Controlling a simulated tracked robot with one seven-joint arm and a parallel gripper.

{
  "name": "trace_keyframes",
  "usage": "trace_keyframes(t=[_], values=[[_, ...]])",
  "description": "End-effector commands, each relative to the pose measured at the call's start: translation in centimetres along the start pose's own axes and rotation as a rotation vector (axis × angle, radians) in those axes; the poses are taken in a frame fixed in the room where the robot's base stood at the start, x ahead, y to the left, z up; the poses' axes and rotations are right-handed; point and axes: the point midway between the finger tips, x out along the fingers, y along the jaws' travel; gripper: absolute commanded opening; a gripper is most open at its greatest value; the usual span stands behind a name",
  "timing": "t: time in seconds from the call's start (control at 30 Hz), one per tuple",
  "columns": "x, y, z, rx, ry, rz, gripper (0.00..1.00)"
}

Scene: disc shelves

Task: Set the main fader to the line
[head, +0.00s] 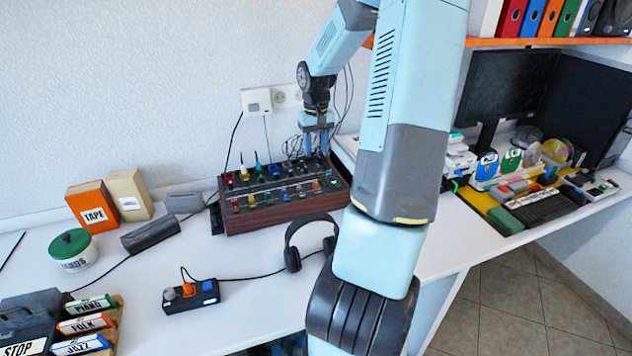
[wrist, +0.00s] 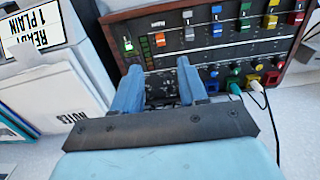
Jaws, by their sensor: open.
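The mixer (head: 270,214) is a wooden-sided box with a black panel, against the wall on the desk. It also shows in the wrist view (wrist: 225,52). Its front row has several coloured fader caps; the orange one (wrist: 160,40), at the end of the row, looks like the main fader and also shows in the head view (head: 316,184). A scale is beside it; I cannot make out which mark is the line. My gripper (head: 318,150) is open and empty over the mixer's rear right part. In the wrist view its fingers (wrist: 160,78) point toward the orange cap, apart from it.
Coloured knobs (wrist: 232,72) and plugged cables stand along the mixer's rear edge, beside my gripper. White boxes (wrist: 50,85) stand close by the mixer's end. Headphones (head: 292,258) lie in front of it.

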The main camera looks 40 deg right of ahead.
Motion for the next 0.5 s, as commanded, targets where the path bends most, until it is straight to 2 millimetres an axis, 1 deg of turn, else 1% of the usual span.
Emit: trace_keyframes(t=[0.17, 0.5], values=[[2.6, -0.1, 0.1, -0.001, -0.003, -0.003, 0.43], [8.6, 0.0, 0.1, 0.001, -0.002, -0.002, 0.43]])
